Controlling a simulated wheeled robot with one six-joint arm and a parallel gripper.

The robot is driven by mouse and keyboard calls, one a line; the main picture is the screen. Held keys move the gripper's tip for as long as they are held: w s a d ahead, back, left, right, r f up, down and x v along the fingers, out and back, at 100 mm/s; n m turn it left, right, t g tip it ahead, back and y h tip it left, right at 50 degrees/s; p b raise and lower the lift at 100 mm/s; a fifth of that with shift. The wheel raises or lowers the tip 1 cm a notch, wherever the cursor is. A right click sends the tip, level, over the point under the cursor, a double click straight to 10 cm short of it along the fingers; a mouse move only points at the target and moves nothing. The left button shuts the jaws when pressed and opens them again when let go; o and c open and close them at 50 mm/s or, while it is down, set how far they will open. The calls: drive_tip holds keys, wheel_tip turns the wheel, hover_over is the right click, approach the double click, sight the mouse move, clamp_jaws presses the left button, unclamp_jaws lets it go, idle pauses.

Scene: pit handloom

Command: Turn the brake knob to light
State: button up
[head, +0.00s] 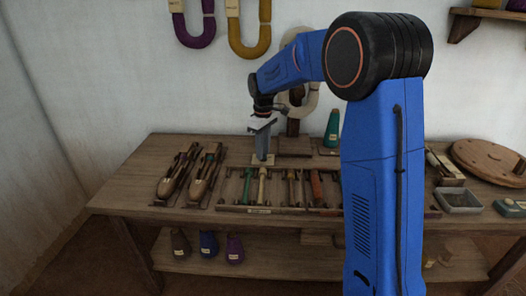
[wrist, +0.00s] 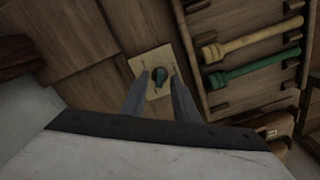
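The brake knob (wrist: 160,74) is a small dark knob on a square cream plate (wrist: 146,64) in the wrist view. In the head view the plate (head: 263,161) lies on the table, with the knob hidden by my gripper (head: 262,152). My gripper points down, directly over the plate. In the wrist view its two grey fingers (wrist: 158,82) are apart, one on each side of the knob, with nothing held. I cannot tell whether the fingers reach down to the knob's height or touch it. The markings on the plate are too small to read.
A wooden rack (head: 262,209) with several coloured bobbins stands close in front of the plate. Two wooden shuttles (head: 202,182) lie to the left. A green cone (head: 332,128) stands behind right. A grey tray (head: 459,200) and round wooden disc (head: 488,160) are at the far right.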

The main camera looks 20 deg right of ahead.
drive_tip(key=shift+f, duration=0.35)
drive_tip(key=shift+c, duration=0.6)
clamp_jaws()
drive_tip(key=m, duration=0.5)
drive_tip(key=shift+m, duration=0.3)
drive_tip(key=m, duration=0.6)
